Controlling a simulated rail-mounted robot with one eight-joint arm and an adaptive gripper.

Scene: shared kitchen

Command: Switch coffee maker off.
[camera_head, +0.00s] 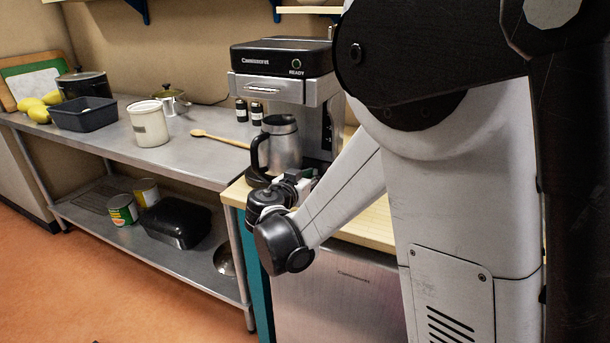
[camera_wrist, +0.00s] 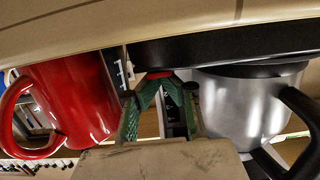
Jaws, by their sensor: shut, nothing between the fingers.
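The coffee maker (camera_head: 284,60) stands on the wooden counter, black on top with a silver front. A small round ring marked READY (camera_head: 296,64) is on its front and looks greenish. A silver carafe (camera_head: 284,145) with a black handle stands in it; the carafe is at the right in the wrist view (camera_wrist: 240,105). My gripper (camera_wrist: 160,78) is shut and empty, between the carafe and a red mug. A small red patch shows at its fingertips; I cannot tell whether it is a switch or touched. In the head view, my arm partly hides the gripper and machine.
The red mug (camera_wrist: 75,100) is close on the left in the wrist view. A steel table (camera_head: 190,150) at the left holds a wooden spoon (camera_head: 220,139), a white canister (camera_head: 149,125) and a dark tray (camera_head: 84,115). The floor in front is clear.

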